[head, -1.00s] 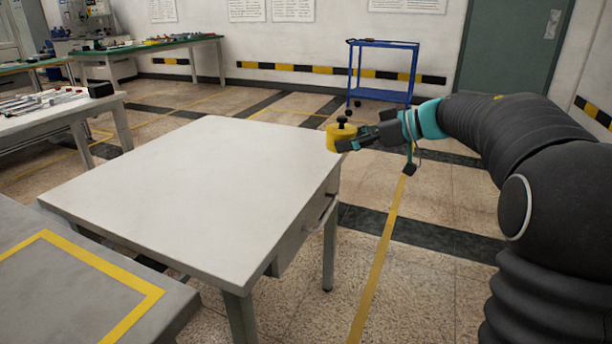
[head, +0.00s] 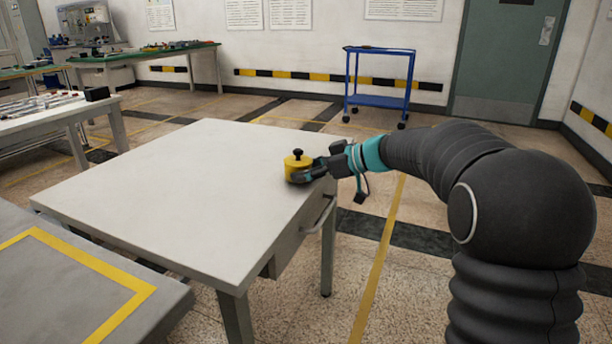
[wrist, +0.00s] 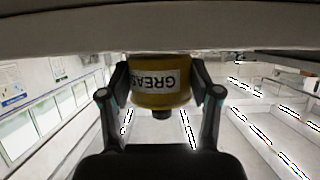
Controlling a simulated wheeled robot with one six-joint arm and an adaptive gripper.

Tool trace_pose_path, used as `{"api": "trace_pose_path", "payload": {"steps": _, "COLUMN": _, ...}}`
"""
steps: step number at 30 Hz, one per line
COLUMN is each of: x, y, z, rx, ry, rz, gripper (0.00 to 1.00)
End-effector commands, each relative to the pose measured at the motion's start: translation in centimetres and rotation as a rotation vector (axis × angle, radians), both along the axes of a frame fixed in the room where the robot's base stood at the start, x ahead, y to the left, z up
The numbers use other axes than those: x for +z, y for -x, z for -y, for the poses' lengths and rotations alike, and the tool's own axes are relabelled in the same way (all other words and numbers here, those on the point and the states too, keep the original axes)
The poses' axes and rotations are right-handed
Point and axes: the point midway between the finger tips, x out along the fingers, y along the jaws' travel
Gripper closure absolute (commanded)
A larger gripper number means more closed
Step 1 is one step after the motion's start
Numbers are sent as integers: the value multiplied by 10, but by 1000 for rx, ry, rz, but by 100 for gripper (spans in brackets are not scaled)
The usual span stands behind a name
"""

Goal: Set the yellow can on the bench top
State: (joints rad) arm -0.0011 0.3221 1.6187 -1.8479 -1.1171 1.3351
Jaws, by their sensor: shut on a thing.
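The yellow can (head: 294,170) has a black knob on top and is upright in the head view, at the right edge of the white bench top (head: 180,190). My gripper (head: 304,175) is shut on it from the right. In the wrist view the can (wrist: 160,94) sits between the two fingers (wrist: 160,88) and shows a white label reading "GREAS". The picture there is upside down, with a pale surface (wrist: 160,30) close to the can's base. I cannot tell whether the can touches the bench top or is slightly above it.
The bench top is otherwise bare. A grey table with a yellow taped outline (head: 90,290) stands at the front left. A blue cart (head: 380,85) stands at the back. A cluttered white table (head: 50,115) is at the left.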

Motion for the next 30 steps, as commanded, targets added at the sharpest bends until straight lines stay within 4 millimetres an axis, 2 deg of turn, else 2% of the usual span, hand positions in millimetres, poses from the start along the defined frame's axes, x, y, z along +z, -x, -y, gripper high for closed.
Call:
{"api": "trace_pose_path", "payload": {"steps": 13, "x": -6, "y": 0, "z": 0, "rx": 0, "ry": -2, "rz": 2, "gripper": 100}}
{"api": "trace_pose_path", "payload": {"steps": 14, "x": -7, "y": 0, "z": 0, "rx": 0, "ry": -1, "rz": 1, "gripper": 30}}
{"api": "trace_pose_path", "payload": {"steps": 16, "x": -7, "y": 0, "z": 0, "rx": 0, "ry": -1, "rz": 1, "gripper": 12}}
{"api": "trace_pose_path", "payload": {"steps": 28, "x": -5, "y": 0, "z": 0, "rx": -1, "ry": 0, "rz": 2, "gripper": 12}}
{"api": "trace_pose_path", "payload": {"steps": 30, "x": -1, "y": 2, "z": 6, "rx": -2, "ry": 0, "rz": 0, "gripper": 12}}
